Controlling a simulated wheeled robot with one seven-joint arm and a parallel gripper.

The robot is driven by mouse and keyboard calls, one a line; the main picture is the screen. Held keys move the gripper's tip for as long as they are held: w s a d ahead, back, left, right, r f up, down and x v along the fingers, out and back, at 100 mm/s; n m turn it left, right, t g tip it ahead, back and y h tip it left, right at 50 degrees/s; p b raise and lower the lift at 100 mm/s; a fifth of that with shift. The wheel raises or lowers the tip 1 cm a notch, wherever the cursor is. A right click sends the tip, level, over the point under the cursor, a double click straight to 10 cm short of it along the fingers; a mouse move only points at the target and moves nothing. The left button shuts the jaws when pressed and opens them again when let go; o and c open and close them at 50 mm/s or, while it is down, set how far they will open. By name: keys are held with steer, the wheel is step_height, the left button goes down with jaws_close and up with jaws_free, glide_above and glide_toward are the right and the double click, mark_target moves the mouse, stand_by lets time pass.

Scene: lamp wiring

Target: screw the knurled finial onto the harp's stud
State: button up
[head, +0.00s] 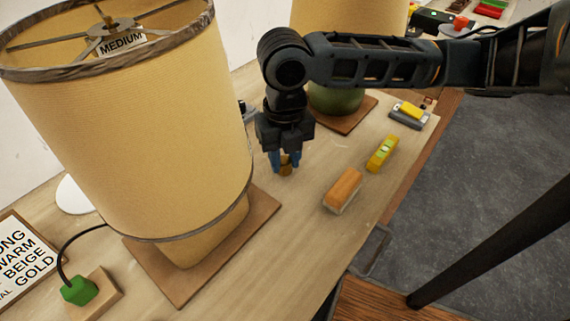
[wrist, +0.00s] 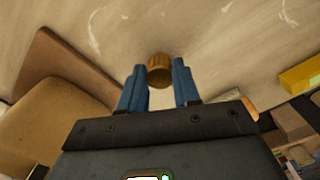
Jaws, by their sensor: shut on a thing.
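My gripper (head: 285,163) points down at the bench and is shut on the knurled finial (head: 286,168), a small brass-coloured piece at the bench top. In the wrist view the finial (wrist: 160,70) sits between the two blue fingers of my gripper (wrist: 160,85). Whether it still touches the bench is hard to tell. The near lamp's beige shade (head: 130,130) stands left of my gripper on a brown board (head: 178,287). At the shade's open top, metal spokes meet at a hub (head: 110,27) beside a "MEDIUM" label; the harp's stud is too small to make out clearly there.
A wooden-backed block (head: 343,188), a yellow level (head: 382,153) and a yellow-and-grey item (head: 410,113) lie right of my gripper. A second lamp with a green base (head: 337,97) stands behind.

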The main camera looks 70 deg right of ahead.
mark_target(285, 160)
steer(key=shift+r+p, duration=1.4)
steer(key=shift+r, duration=0.8)
